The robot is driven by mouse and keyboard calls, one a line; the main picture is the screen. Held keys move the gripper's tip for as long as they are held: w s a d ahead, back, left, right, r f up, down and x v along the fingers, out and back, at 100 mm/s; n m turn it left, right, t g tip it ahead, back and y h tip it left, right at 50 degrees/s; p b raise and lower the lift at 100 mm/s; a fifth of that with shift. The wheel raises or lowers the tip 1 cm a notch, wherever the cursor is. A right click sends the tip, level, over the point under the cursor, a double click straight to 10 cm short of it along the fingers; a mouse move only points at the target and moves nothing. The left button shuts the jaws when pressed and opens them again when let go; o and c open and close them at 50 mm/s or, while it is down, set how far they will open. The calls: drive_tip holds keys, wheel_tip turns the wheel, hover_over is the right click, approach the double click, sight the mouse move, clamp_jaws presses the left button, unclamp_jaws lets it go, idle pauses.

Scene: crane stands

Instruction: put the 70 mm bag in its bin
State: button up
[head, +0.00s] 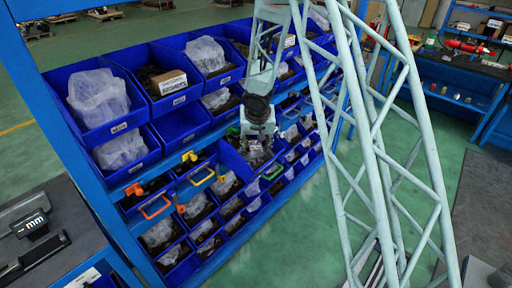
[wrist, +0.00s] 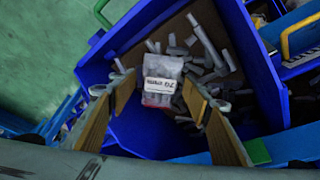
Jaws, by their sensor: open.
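My gripper (wrist: 160,98) is open, with its two tan-padded fingers spread wide over a blue bin (wrist: 140,135). The 70 mm bag (wrist: 162,68), clear plastic with a white label reading upside down, shows between the fingers in the wrist view. A gap shows on both sides of it, so the fingers do not grip it. It appears to be in or just over the bin, above loose grey bolt-like parts; its exact height is hard to tell. In the head view my gripper (head: 257,148) is at the middle rows of the rack, and the bag is small and unclear there.
The blue rack holds rows of blue bins, many with clear bags. Larger bins (head: 93,137) fill the upper left. Yellow (head: 203,180) and orange (head: 155,213) handles stick out at the front. Green floor lies in front.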

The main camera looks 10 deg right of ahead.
drive_tip(key=shift+r, duration=0.15)
drive_tip(key=shift+s+r+p, duration=0.15)
drive_tip(key=shift+r+p, duration=0.25)
drive_tip(key=shift+r, duration=0.15)
drive_tip(key=p+v, duration=0.4)
drive_tip(key=v, duration=0.6)
drive_tip(key=shift+s+r, duration=0.25)
drive_tip(key=shift+r, duration=0.15)
